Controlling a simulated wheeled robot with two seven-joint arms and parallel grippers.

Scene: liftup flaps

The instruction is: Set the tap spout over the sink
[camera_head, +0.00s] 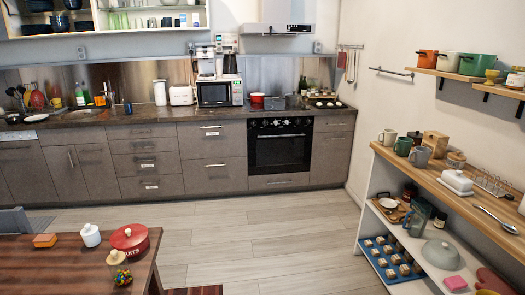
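The sink (84,114) is set into the dark countertop along the back wall, at the left of the head view. It is far off and seen at a low angle. A thin tap (110,92) stands at the back right of the sink. It is small, and I cannot tell which way its spout points. Neither of my grippers is in view.
A laden shelf unit (365,225) stands at the right. The wooden floor (250,230) between them and the grey cabinets (150,165) is clear.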

